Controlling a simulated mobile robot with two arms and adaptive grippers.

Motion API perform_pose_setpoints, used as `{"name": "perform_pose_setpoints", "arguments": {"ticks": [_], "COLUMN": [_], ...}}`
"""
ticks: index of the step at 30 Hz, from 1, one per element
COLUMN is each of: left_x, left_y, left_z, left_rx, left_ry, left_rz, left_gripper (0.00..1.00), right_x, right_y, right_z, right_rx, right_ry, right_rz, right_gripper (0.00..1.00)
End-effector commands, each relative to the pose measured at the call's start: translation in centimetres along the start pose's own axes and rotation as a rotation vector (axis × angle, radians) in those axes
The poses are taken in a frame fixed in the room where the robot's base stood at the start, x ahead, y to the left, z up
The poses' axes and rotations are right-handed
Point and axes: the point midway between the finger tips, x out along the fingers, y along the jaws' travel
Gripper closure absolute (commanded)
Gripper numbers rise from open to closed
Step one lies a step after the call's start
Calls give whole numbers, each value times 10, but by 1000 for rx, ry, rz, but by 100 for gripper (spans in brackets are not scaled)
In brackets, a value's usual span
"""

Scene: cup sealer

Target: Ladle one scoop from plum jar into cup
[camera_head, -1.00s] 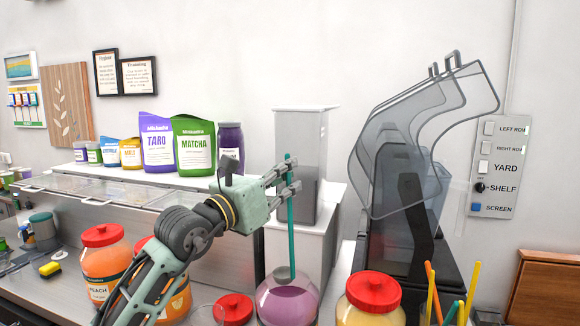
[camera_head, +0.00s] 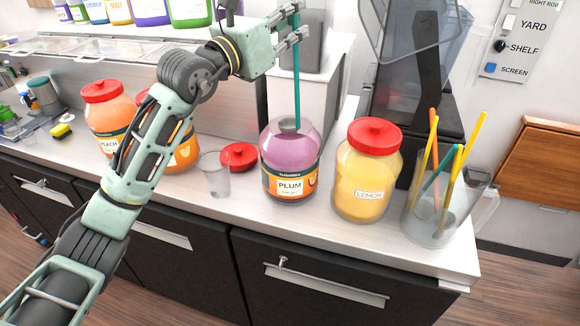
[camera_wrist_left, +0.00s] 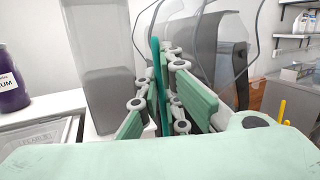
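My left gripper (camera_head: 294,32) is shut on the teal handle of a ladle (camera_head: 297,85), held upright above the plum jar. The handle also shows between the finger pads in the left wrist view (camera_wrist_left: 160,85). The ladle's grey bowl is at the mouth of the plum jar (camera_head: 290,172); how deep it sits is hard to tell. The jar is open, with purple contents and a "PLUM" label. A clear, empty-looking cup (camera_head: 214,176) stands left of the jar. My right gripper is in neither current view.
A red lid (camera_head: 238,156) lies between cup and plum jar. A closed lemon jar (camera_head: 366,172) and a clear holder with colored sticks (camera_head: 440,210) stand to the right. A peach jar (camera_head: 108,118) and another orange jar stand left, partly behind my left arm.

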Motion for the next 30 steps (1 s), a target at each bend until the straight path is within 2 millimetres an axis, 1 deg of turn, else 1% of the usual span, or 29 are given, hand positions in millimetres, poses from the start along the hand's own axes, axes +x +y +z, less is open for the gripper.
{"name": "perform_pose_setpoints", "arguments": {"ticks": [1, 3, 30], "left_x": [-1, -2, -11], "left_y": [0, 0, 4], "left_z": [-7, -12, -74], "left_rx": [-1, -1, -1], "left_ry": [0, -1, -1], "left_rz": [0, -1, -1], "left_gripper": [100, 100, 100], "right_x": [6, 11, 59], "right_y": [0, 0, 2], "right_z": [0, 1, 5], "right_rx": [0, 0, -2], "right_ry": [0, 0, 1], "right_rz": [0, 0, 3], "right_gripper": [0, 0, 0]}}
